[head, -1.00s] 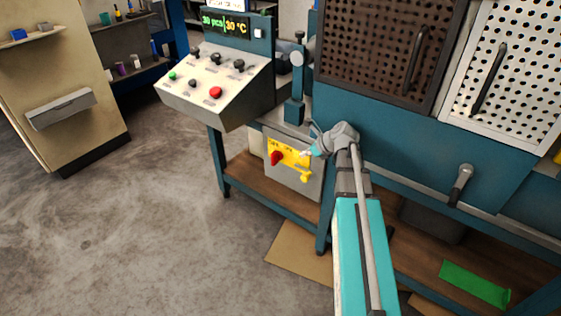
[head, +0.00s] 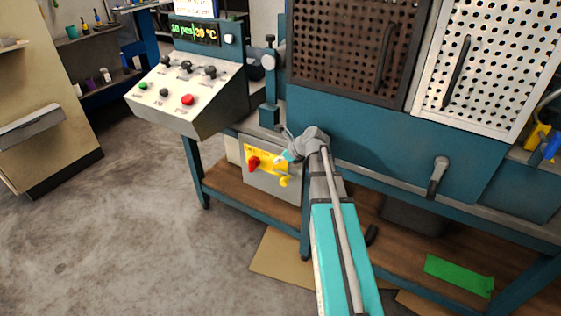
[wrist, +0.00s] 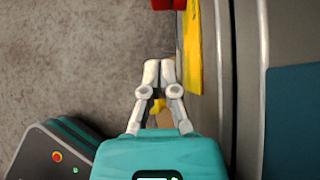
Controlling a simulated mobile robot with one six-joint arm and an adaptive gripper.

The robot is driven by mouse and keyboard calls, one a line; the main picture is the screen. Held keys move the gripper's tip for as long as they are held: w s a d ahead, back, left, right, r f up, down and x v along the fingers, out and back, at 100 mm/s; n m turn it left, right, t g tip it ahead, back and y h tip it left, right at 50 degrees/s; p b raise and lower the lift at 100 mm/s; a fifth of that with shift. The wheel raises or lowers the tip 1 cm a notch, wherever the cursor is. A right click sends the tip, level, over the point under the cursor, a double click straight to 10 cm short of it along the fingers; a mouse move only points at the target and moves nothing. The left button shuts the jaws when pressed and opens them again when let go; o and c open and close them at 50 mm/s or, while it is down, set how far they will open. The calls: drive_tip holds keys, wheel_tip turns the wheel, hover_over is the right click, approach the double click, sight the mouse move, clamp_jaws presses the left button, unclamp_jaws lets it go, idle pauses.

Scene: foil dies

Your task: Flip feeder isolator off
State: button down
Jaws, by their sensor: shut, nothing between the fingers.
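The feeder isolator is a grey box (head: 282,193) with a yellow plate (head: 265,157) under the bench. It has a red knob (head: 253,163) at the left and a yellow handle (head: 284,180) at the lower right. In the wrist view the yellow plate (wrist: 193,50) is seen edge-on, with the red knob (wrist: 167,4) at the top edge. My gripper (head: 286,158) is in front of the plate, right of the red knob. In the wrist view my gripper (wrist: 159,66) is shut and empty, left of the plate and apart from the knob. Its fingers partly hide a yellow piece below them.
A control console (head: 190,95) with knobs and buttons stands above and left of the box. Perforated doors (head: 360,45) and a teal machine body rise above my arm. A lower wooden shelf (head: 240,190) runs below. The floor at left is clear.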

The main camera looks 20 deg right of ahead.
sight(253, 164)
drive_tip(key=b+x, duration=0.5)
drive_tip(key=x, duration=0.2)
drive_tip(key=shift+w+a+f, duration=0.1)
drive_tip(key=shift+w+f, duration=0.05)
drive_tip(key=shift+f, duration=0.2)
drive_tip(key=shift+w+a+r, duration=0.15)
drive_tip(key=shift+w+a, duration=0.5)
drive_tip(key=shift+w, duration=0.25)
drive_tip(key=shift+w+a, duration=0.55)
drive_tip(key=shift+w, duration=0.15)
drive_tip(key=shift+d+r+p, duration=0.1)
drive_tip(key=shift+d+p, duration=0.15)
drive_tip(key=shift+p, duration=0.1)
drive_tip(key=shift+a, duration=0.1)
